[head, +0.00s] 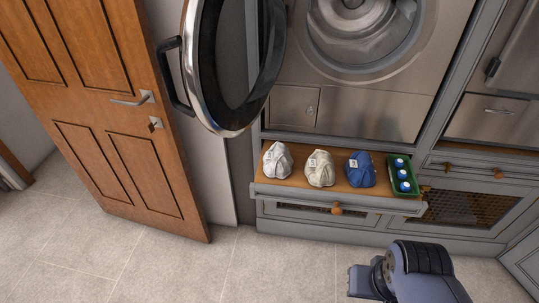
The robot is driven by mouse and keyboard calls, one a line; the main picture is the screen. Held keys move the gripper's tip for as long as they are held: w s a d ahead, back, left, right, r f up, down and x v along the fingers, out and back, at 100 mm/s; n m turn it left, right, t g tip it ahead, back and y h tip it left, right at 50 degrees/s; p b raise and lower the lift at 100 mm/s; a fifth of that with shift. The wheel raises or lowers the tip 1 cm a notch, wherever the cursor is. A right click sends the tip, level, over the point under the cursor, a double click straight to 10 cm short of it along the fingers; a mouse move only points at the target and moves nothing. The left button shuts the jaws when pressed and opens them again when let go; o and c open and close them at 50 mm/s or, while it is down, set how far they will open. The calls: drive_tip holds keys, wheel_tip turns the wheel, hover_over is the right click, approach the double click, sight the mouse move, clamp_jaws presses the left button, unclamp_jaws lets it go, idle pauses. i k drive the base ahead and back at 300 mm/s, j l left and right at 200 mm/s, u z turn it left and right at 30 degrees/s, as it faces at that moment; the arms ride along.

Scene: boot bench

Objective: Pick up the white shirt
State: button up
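A bundled white cloth item (277,160) with a small label sits at the left end of the open drawer (330,194); it is the whitest piece there and may be the white shirt, though its shape is too small to tell. A cream bundled item (320,169) sits beside it, and a blue one (360,170) is to the right of that. Part of my arm shows at the bottom right, well in front of the drawer. No gripper fingers show, and nothing touches the cloth items.
A green tray (404,178) with blue-capped bottles stands at the drawer's right end. Above the drawer is a washing machine (355,40) with its round door (232,65) swung open to the left. A wooden door (105,110) stands at the left. The tiled floor (230,270) in front is clear.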

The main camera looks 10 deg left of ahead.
sight(278, 162)
drive_tip(key=i+j+z, duration=0.15)
drive_tip(key=j+z, duration=0.55)
drive_tip(key=j, duration=0.15)
drive_tip(key=i+j+z, duration=0.1)
drive_tip(key=j+z, duration=0.25)
drive_tip(key=j, duration=0.1)
